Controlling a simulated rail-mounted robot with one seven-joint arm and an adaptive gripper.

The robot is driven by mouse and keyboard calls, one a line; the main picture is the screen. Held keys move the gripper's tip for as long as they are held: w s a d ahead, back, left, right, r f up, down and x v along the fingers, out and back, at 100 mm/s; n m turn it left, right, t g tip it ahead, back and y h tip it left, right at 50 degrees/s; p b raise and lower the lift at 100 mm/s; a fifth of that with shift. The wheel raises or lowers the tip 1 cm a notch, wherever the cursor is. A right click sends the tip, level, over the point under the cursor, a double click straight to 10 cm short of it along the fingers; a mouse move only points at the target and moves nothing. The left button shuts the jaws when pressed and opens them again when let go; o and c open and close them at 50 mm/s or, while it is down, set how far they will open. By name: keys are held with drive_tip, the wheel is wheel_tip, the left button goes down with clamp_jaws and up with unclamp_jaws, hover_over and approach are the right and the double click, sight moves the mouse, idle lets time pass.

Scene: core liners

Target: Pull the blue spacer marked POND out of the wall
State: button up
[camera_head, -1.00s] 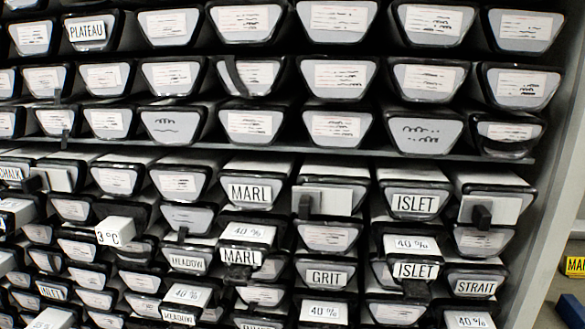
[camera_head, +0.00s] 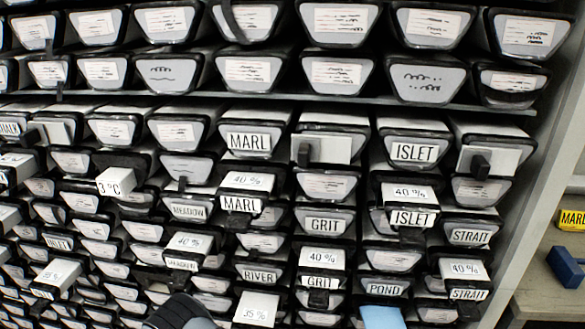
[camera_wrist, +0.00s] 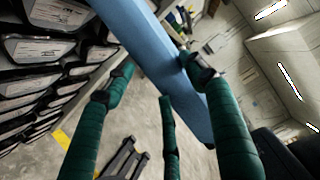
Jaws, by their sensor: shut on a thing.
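My gripper (camera_wrist: 163,72) has green padded fingers and is shut on a long blue bar in the wrist view (camera_wrist: 155,45). The bar runs from the top edge down to the right, and its top end is out of frame. No lettering shows on it. In the head view a POND label (camera_head: 384,288) sits at lower right on the wall. A light blue piece (camera_head: 382,317) shows just below it, cut off by the bottom edge. I cannot tell whether this piece is the bar in my gripper. My fingers are not clearly seen in the head view.
The wall (camera_head: 300,100) is packed with trapezoid-ended liners. White blocks stick out, such as the 40% block above STRAIT (camera_head: 465,268). A blue object (camera_head: 565,267) and a yellow block (camera_head: 573,220) lie at right. Open floor (camera_wrist: 140,115) shows in the wrist view.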

drive_tip(key=shift+s+a+r+p, duration=0.1)
drive_tip(key=shift+s+a, duration=0.05)
drive_tip(key=shift+s, duration=0.85)
drive_tip(key=shift+s+a+r+p, duration=0.1)
drive_tip(key=shift+s+a, duration=0.05)
drive_tip(key=shift+s, duration=0.8)
drive_tip(key=shift+s+a+p, duration=0.1)
drive_tip(key=shift+s+a, duration=0.05)
drive_tip(key=shift+s, duration=1.25)
clamp_jaws()
